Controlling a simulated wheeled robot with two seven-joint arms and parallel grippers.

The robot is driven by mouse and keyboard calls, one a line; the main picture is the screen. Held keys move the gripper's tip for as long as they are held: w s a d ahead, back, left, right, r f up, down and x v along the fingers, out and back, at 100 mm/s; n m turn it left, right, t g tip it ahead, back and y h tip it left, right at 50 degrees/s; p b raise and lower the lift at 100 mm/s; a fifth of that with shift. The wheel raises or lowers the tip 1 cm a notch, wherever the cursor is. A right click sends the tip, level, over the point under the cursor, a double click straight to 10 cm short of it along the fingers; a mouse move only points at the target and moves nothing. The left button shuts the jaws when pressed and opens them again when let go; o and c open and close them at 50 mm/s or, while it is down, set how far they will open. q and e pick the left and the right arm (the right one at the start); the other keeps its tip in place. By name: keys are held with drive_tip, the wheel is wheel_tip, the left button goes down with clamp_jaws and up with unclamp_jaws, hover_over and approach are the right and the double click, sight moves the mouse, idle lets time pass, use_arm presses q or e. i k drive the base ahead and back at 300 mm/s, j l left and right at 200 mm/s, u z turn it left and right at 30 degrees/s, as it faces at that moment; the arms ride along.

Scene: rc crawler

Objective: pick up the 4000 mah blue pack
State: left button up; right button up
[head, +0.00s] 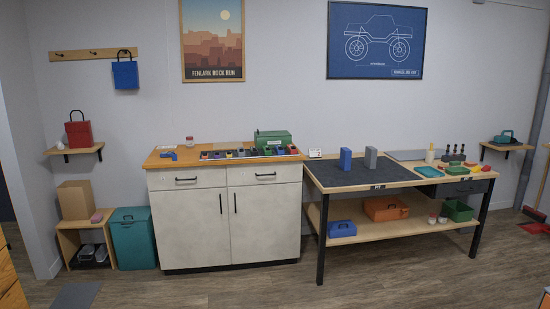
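No gripper of mine is in the head view. A row of small coloured blocks, apparently packs, sits in a dark holder (250,154) on the wooden top of the white cabinet. A larger upright blue block (346,159) stands on the workbench's dark mat beside a grey block (370,158).
A green case (272,139) stands behind the row. A blue tool-like item (169,155) lies at the left of the cabinet top (160,163). The workbench (330,188) is right of the cabinet, with bins on its lower shelf. The floor (230,290) in front is clear.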

sight(280, 150)
drive_tip(key=i+l, duration=0.1)
drive_tip(key=i, duration=4.75)
drive_tip(key=j+u, duration=0.1)
drive_tip(key=u, duration=0.3)
